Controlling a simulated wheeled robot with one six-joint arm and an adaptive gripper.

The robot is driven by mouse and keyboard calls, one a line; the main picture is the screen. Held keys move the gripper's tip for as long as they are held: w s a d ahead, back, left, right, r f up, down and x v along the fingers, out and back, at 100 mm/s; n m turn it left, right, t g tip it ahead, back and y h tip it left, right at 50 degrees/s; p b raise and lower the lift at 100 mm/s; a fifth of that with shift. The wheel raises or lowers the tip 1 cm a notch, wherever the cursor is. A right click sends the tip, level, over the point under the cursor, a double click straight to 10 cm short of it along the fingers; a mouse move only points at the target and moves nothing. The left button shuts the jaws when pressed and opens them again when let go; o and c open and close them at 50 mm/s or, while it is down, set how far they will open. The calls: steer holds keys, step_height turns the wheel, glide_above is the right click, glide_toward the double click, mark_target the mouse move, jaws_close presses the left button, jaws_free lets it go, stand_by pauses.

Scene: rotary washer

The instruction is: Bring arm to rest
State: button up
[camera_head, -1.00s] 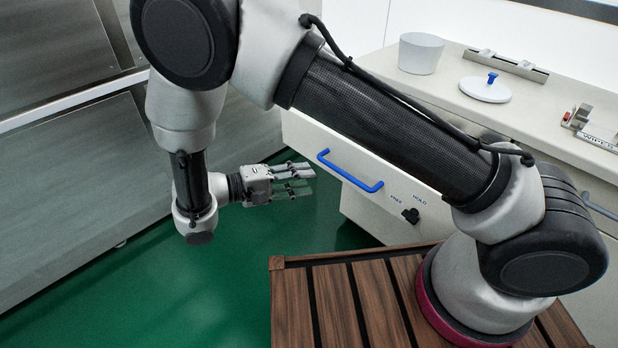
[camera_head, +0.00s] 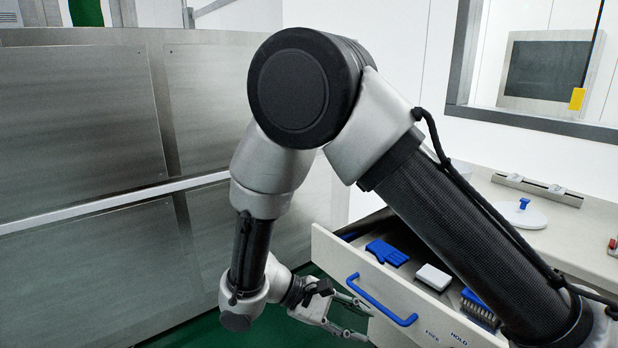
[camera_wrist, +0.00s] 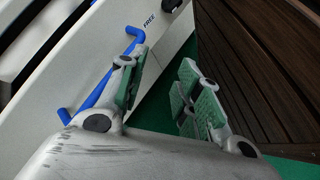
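My gripper (camera_head: 362,310) hangs low at the front of the pulled-out drawer, close to the left end of its blue handle (camera_head: 382,302). The wrist view shows my gripper (camera_wrist: 164,64) open, with green-padded fingers apart and nothing between them. The handle (camera_wrist: 98,92) runs to the left of the left finger, which overlaps part of it. I cannot tell whether they touch. My arm is bent, with its forearm hanging down on the left and its upper link crossing in front of the drawer.
The open drawer (camera_head: 335,252) holds a blue glove (camera_head: 387,252), a white block (camera_head: 433,277) and a brush (camera_head: 479,308). A white lid (camera_head: 520,213) with a blue knob lies on the counter. Steel panels (camera_head: 80,120) stand left. The wrist view shows brown slats (camera_wrist: 255,60) on the right.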

steer(key=s+d+r+m+t+y, duration=0.2)
steer(key=d+r+m+y, duration=0.3)
steer(key=d+r, duration=0.8)
steer(key=s+d+r+m+t+y, duration=0.2)
steer(key=s+d+r+m+y, duration=0.2)
steer(key=d+r, duration=0.9)
steer(key=s+d+y, duration=0.1)
steer(key=y, duration=0.1)
steer(key=shift+s+m+t+y, duration=0.15)
steer(key=shift+m+t+y, duration=0.25)
